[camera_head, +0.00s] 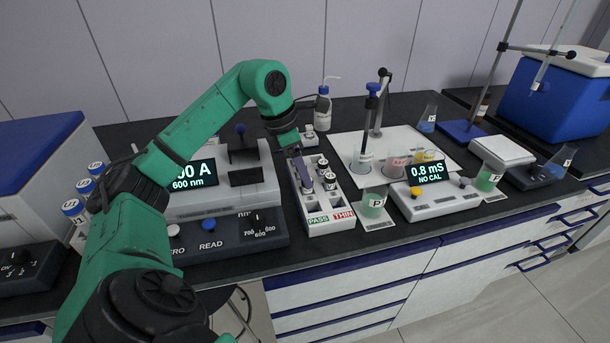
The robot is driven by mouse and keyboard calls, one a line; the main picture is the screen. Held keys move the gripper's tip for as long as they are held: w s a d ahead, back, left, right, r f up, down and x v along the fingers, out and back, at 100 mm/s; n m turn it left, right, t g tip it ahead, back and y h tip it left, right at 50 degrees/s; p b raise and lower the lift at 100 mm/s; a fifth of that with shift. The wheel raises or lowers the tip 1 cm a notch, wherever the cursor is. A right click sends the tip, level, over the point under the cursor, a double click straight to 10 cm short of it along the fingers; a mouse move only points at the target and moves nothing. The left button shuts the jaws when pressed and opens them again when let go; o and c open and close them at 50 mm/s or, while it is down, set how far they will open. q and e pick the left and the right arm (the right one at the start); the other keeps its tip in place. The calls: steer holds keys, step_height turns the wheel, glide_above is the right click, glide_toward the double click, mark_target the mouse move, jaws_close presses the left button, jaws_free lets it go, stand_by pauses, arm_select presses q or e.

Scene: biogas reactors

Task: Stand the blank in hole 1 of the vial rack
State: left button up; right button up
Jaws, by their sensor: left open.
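A white rack (338,217) with "PASS" and "THIN" labels on its front stands mid-bench. Two dark vials with pale tops, a rear one (322,166) and a front one (330,182), stand in its right row. My left gripper (304,178) is open over the rack's left row, pointing down, close beside these vials. Its fingers hide part of that row, so I cannot tell whether something stands between them. Several blue-and-white-capped vials (74,209) stand at the left, partly behind my arm. I cannot tell which item is the blank, and no hole number is readable. My right gripper is not in view.
A photometer (247,199) reading 600 nm stands left of the rack, with a black control panel (230,234) in front. Right of the rack are a beaker (373,203) and a meter (437,198) showing 0.8 mS. A wash bottle (322,108) stands behind.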

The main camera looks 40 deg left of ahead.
arm_select(q)
steer(key=p+v, duration=0.2)
steer(key=v, duration=0.8)
steer(key=shift+f, duration=0.1)
